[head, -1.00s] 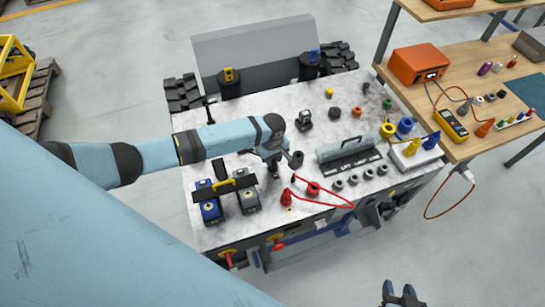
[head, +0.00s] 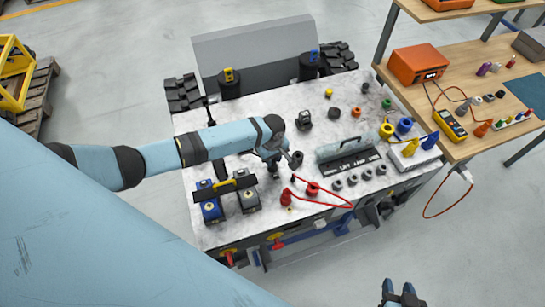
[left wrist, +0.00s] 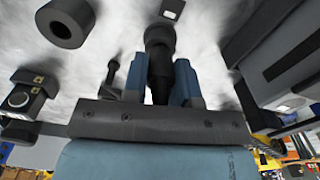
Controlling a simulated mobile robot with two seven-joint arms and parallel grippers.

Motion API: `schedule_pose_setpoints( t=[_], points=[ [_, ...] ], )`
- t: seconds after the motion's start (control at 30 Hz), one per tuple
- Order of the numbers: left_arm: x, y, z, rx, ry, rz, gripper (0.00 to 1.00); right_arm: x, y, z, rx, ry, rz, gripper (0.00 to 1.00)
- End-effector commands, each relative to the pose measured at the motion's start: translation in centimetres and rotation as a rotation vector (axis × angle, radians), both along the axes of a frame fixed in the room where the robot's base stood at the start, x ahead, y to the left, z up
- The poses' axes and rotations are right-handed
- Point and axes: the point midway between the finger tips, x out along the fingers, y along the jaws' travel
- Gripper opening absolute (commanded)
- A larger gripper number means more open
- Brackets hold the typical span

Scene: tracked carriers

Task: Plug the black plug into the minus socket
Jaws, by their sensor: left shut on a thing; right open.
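My left gripper (head: 274,160) is over the middle of the pale marbled deck (head: 235,130), pointing down. In the left wrist view its two blue fingers are shut on a black plug (left wrist: 160,45), which shows between and beyond them. Whether the plug touches the deck I cannot tell. A black ring-shaped socket (head: 297,158) is just right of the gripper; a dark ring also shows in the left wrist view (left wrist: 66,22). No minus mark is legible. My right gripper (head: 402,296) is open and empty at the bottom edge, off the deck.
A red plug (head: 287,197) and red ring (head: 313,188) with a red cable lie in front. Blue and grey blocks (head: 210,208) stand front left.

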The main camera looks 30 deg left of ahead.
Motion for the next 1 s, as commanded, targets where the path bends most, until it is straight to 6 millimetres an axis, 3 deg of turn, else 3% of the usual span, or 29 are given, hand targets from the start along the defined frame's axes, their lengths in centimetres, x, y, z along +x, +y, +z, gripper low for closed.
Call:
schedule_pose_setpoints(
  t=[0.67, 0.7, 0.8, 1.0],
  points=[
    [-0.05, 0.02, -0.62, 0.001, 0.001, 0.000, 0.02, 0.02, 0.00, 0.11, 0.000, -0.001, 0.000, 0.43],
    [-0.04, 0.03, -0.63, 0.001, 0.001, 0.000, 0.31, 0.02, 0.00, 0.11, 0.000, -0.001, 0.000, 0.43],
    [-0.04, 0.03, -0.62, 0.001, 0.001, 0.000, 0.54, 0.02, 0.00, 0.10, 0.000, 0.000, 0.000, 0.43],
    [-0.03, 0.02, -0.60, 0.001, 0.001, 0.000, 0.56, 0.01, 0.00, 0.09, 0.000, 0.000, 0.000, 0.43]
  ],
)
